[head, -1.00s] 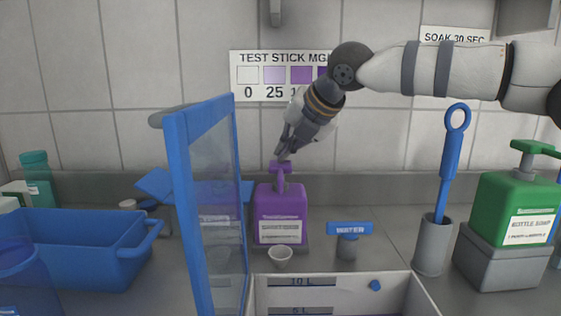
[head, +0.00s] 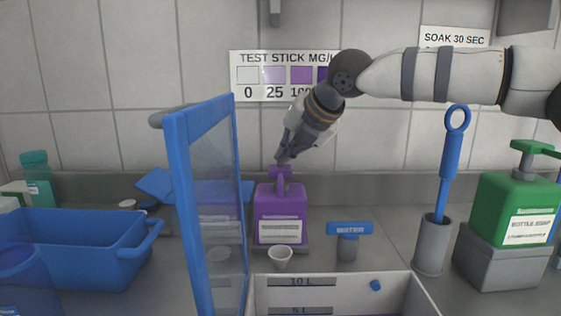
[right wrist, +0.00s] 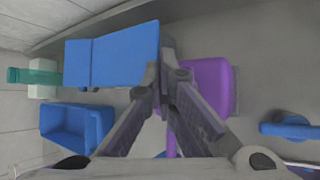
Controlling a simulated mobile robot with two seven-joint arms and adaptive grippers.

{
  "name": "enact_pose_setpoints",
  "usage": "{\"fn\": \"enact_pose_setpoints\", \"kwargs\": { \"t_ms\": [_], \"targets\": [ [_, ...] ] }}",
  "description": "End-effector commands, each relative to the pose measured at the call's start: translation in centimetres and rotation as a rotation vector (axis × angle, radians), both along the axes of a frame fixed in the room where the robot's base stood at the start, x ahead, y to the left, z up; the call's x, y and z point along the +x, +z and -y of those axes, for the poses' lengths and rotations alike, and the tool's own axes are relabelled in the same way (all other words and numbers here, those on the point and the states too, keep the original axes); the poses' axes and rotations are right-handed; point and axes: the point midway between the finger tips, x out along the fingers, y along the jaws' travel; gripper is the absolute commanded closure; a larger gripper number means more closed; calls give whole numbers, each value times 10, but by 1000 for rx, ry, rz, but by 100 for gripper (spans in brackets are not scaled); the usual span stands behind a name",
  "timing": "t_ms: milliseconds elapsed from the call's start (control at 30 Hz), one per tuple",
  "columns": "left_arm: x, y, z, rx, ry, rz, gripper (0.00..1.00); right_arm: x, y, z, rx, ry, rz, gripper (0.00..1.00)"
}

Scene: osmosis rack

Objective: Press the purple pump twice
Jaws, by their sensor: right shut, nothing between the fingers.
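The purple pump bottle (head: 279,212) stands upright on the counter against the tiled wall, with a white label on its front. Its purple pump head (head: 280,172) is low, with a short neck showing above the bottle. My right gripper (head: 283,158) comes down from the upper right with its fingers shut and empty. The fingertips appear to touch the top of the pump head. In the right wrist view the shut fingertips (right wrist: 168,50) lie over the left edge of the purple bottle (right wrist: 213,85), and the fingers hide part of it. My left gripper is not in view.
A blue-framed clear panel (head: 183,200) stands close to the left of the bottle. A small white cup (head: 280,257) is in front. A white bin (head: 300,296) is at the front. The green pump bottle (head: 510,208) and a holder (head: 434,245) stand right.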

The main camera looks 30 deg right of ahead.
Motion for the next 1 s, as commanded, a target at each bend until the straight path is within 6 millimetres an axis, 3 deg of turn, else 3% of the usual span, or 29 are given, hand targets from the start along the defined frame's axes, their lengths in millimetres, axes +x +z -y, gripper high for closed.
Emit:
{"fn": "enact_pose_setpoints", "kwargs": {
  "t_ms": [167, 567, 867, 1000],
  "targets": [
    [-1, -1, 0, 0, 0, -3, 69, 0, -1, 0, 0, -1, -9, 100],
    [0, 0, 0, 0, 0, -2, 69, 1, 23, 0, -2, 0, -5, 100],
    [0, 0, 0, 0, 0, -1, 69, 0, 27, 0, 0, 0, -3, 100],
    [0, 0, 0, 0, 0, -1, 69, 1, 39, 0, 0, -2, -1, 100]
  ]
}}
